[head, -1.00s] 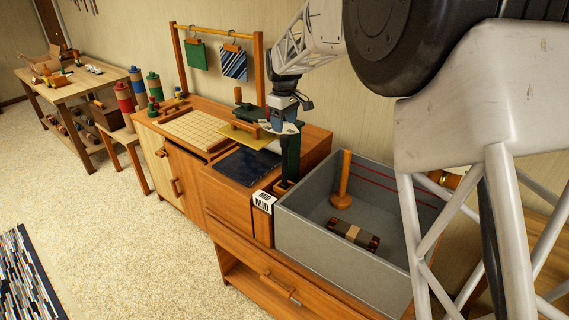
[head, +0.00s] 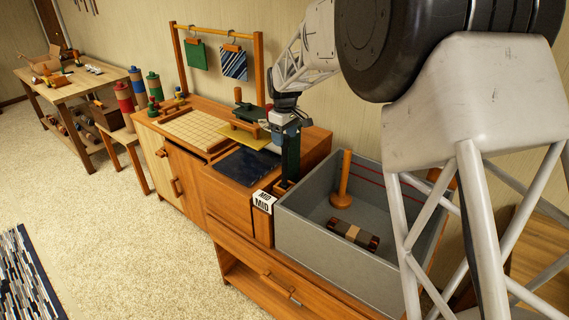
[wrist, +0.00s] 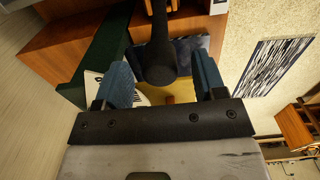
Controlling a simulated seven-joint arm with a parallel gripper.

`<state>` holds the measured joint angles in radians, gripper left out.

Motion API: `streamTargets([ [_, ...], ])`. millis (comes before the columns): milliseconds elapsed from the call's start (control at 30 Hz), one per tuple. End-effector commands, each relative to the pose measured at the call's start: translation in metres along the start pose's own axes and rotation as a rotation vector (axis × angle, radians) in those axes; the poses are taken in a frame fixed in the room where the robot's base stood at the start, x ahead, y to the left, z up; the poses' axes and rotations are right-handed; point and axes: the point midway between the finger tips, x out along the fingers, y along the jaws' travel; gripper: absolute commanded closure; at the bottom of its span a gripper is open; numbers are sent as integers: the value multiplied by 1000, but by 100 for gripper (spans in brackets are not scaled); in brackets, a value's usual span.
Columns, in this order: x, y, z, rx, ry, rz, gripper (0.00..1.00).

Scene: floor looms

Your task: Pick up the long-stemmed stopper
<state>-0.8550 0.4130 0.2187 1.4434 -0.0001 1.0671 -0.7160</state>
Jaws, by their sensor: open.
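The long-stemmed stopper looks to be the upright wooden peg on a round disc base (head: 342,183), standing inside the grey bin (head: 300,232) near its back left. My gripper (head: 285,128) is left of the bin, above the wooden cabinet and close to a tall dark green post (head: 292,158). In the wrist view my gripper (wrist: 160,66) has its two blue fingers spread. A dark rod with a round end (wrist: 158,40) shows between them; I cannot tell what it is or whether it touches. The wooden peg is not clearly seen in the wrist view.
A brown roller with a tan band (head: 353,235) lies on the bin floor. A "MID" label block (head: 263,202) stands at the bin's left corner. A dark slab (head: 246,165) and yellow board (head: 250,137) lie left of my gripper. A hanging rack (head: 216,35) stands behind.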

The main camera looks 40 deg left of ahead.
Motion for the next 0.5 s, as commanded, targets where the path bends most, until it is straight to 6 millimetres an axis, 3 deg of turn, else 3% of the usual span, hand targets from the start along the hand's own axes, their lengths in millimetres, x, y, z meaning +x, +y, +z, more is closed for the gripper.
streamTargets([
  [200,15,0,0,0,0,0,36],
  [500,17,0,0,0,1,1,36],
])
